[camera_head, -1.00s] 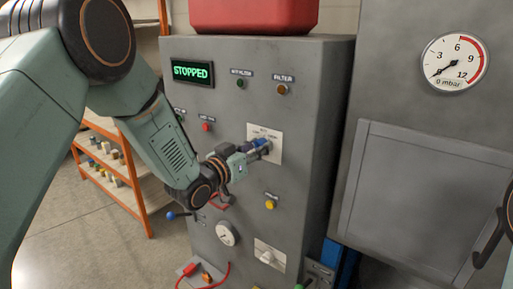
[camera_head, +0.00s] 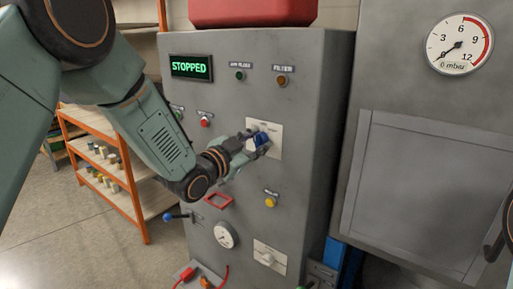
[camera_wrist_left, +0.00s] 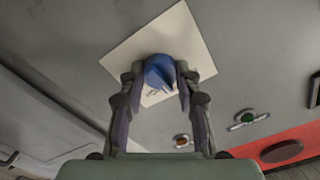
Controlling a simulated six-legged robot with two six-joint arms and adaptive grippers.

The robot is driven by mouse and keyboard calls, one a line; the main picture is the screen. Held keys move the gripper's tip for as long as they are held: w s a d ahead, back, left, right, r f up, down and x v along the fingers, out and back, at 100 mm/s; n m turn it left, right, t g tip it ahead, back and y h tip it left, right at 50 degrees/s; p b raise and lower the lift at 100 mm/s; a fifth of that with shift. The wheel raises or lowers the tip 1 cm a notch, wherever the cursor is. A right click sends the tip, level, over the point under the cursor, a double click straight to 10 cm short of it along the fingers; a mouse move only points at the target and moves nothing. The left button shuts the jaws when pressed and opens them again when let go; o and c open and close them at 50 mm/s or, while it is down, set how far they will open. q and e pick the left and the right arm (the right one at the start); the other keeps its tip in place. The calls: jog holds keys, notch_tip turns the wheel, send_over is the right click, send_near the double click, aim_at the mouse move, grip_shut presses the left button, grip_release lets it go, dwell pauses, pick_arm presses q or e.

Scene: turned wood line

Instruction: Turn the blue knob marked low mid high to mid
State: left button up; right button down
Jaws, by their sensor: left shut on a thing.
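The blue knob (camera_head: 262,139) sits on a white plate (camera_head: 276,128) on the front of the grey cabinet. In the left wrist view the knob (camera_wrist_left: 160,72) shows between the two fingers, with the plate (camera_wrist_left: 190,30) behind it. My left gripper (camera_head: 256,142) is at the knob, its fingers closed on the knob's sides; the left wrist view also shows the gripper (camera_wrist_left: 160,80). The marks on the plate are too small or covered to read, so the knob's setting cannot be told. My right gripper is not clearly seen.
A display (camera_head: 192,67) reads STOPPED. A large gauge (camera_head: 459,44) is at right. An orange shelf (camera_head: 130,190) stands at left.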

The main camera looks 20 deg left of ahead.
pick_arm(q)
jog(key=shift+m+b, duration=0.3)
jog(key=shift+m, duration=0.4)
jog(key=o, duration=1.2)
jog(key=shift+s+r, duration=0.2)
jog(key=shift+s, duration=0.1)
jog(key=shift+c, duration=0.2)
jog(key=shift+w+f, duration=0.15)
jog(key=shift+w, duration=0.05)
jog(key=v, duration=1.2)
